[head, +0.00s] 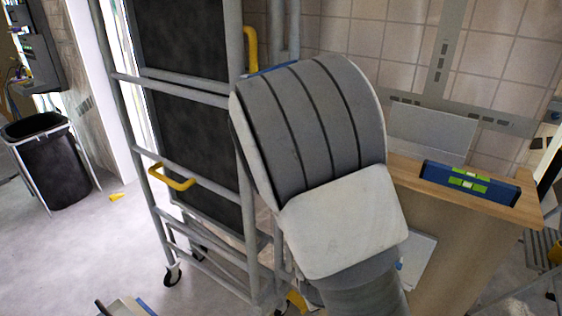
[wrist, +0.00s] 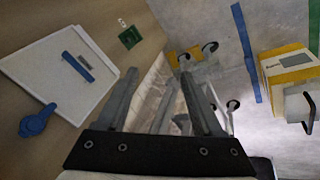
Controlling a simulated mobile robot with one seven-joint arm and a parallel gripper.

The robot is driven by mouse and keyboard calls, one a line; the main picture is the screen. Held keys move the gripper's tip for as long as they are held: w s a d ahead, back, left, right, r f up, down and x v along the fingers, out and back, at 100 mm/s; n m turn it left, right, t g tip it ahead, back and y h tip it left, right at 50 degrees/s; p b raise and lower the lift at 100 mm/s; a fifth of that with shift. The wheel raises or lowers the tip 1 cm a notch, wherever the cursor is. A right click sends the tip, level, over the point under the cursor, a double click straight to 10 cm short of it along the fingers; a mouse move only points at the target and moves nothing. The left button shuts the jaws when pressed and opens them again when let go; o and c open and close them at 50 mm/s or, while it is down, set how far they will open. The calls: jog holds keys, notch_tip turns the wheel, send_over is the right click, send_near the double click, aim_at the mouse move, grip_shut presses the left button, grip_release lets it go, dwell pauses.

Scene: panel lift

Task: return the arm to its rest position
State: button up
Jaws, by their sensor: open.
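My arm (head: 320,140) fills the middle of the head view, with its white and grey links raised in front of the panel lift. My gripper (wrist: 160,90) shows in the wrist view with its two grey fingers apart and nothing between them. The gripper is hidden in the head view. The panel lift (head: 180,90), a grey wheeled frame with dark panels and yellow handles, stands behind and to the left of my arm. Its casters (wrist: 210,47) seem to show beyond my fingers in the wrist view.
A wooden bench (head: 450,240) with a blue level (head: 470,182) on top stands to the right of my arm. A black bin (head: 52,165) stands at the far left. A white panel (wrist: 65,70) with a blue handle is near my gripper.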

jog(key=s+a+r+m+y+p, duration=0.1)
jog(key=a+r+y, duration=0.1)
jog(key=r, duration=0.7)
jog(key=s+a+r+m+y, duration=0.1)
jog(key=r+y, duration=0.2)
jog(key=r, duration=0.5)
jog(key=s+d+r+t+h, duration=0.1)
jog(key=s+d+r, duration=0.2)
jog(key=r, duration=0.4)
jog(key=s+d+r+m+h+p, duration=0.1)
jog(key=s+d+r, duration=0.2)
jog(key=s+r, duration=0.3)
jog(key=shift+r+m+t+h, duration=0.3)
jog(key=shift+r+t, duration=0.1)
jog(key=shift+r, duration=0.5)
jog(key=shift+d, duration=0.1)
